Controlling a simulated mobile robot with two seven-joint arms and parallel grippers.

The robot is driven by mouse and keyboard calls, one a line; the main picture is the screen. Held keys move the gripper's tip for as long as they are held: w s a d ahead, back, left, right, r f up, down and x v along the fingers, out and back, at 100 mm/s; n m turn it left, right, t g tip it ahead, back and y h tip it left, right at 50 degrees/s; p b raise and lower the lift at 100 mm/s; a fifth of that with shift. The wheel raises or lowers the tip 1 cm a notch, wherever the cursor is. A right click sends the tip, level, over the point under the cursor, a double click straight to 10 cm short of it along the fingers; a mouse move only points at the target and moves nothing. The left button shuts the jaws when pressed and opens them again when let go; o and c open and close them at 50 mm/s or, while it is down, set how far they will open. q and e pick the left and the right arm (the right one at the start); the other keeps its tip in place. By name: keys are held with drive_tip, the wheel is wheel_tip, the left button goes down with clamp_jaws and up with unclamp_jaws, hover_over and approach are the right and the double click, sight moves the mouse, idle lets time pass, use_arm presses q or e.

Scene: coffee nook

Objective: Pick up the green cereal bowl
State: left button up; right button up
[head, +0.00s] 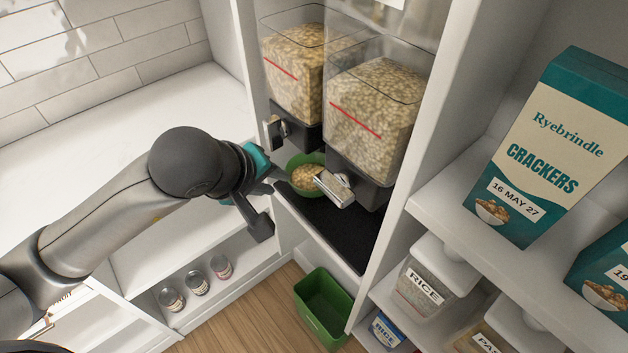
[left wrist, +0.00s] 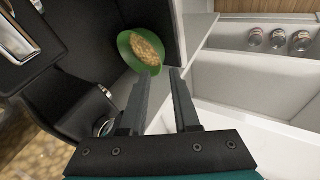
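The green cereal bowl (head: 297,188) holds cereal and sits on the black dispenser base, under the left dispenser's spout. It also shows in the left wrist view (left wrist: 128,46), just beyond my fingertips. My left gripper (left wrist: 166,71) is open and empty; its two fingers are apart and point at the bowl's near rim. One fingertip overlaps the rim in that view; I cannot tell whether it touches. In the head view, my left gripper (head: 276,184) is left of the bowl, its fingers partly hidden. My right gripper is not in view.
Two cereal dispensers (head: 371,105) stand over the black base (head: 335,228), with a metal spout handle (head: 334,187) close right of the bowl. A white shelf wall (head: 425,130) closes the right side. A green bin (head: 324,303) stands below. The white counter (head: 120,130) at left is clear.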

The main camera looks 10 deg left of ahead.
sight(293, 182)
use_arm(q)
drive_tip(key=x, duration=0.6)
drive_tip(key=shift+w+f, duration=0.2)
drive_tip(key=shift+f, duration=0.05)
drive_tip(key=shift+a+x, duration=0.15)
drive_tip(key=shift+x, duration=1.15)
drive_tip(key=shift+a+x, duration=0.1)
drive_tip(key=shift+x, duration=1.25)
clamp_jaws()
drive_tip(key=shift+w+r, duration=0.1)
